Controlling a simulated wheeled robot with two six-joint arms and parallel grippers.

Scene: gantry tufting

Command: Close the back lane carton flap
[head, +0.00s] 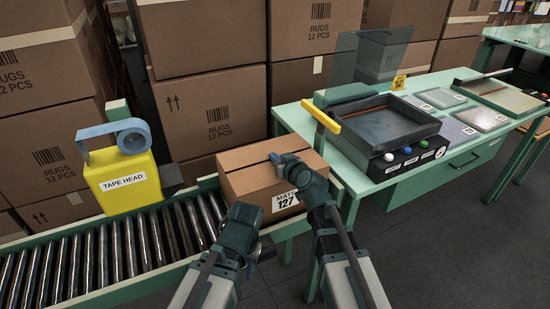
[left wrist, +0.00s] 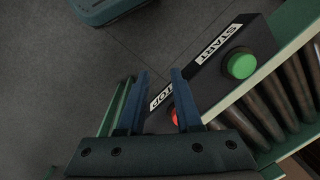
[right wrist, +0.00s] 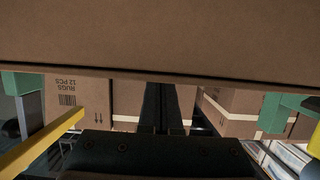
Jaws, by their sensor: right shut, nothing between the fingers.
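The brown carton (head: 238,184), labelled MATS 127, stands at the right end of the roller conveyor. Its top shows a far flap (head: 250,153) and a near flap (head: 246,176) with a dark seam between them; both look near flat. My right gripper (head: 280,162) is shut and empty over the carton top, partly covering the flaps. In the right wrist view a brown cardboard panel (right wrist: 160,35) fills the top, close to the shut fingers (right wrist: 167,108). My left gripper (head: 262,250) is low in front of the carton; its fingers (left wrist: 157,100) are apart and empty.
A START/STOP button box (left wrist: 215,75) lies just beyond the left fingers in the left wrist view. A yellow tape head (head: 122,180) stands over the rollers (head: 130,245). A green table (head: 375,195) with a tray (head: 385,118) is at right. Stacked cartons (head: 215,110) stand behind.

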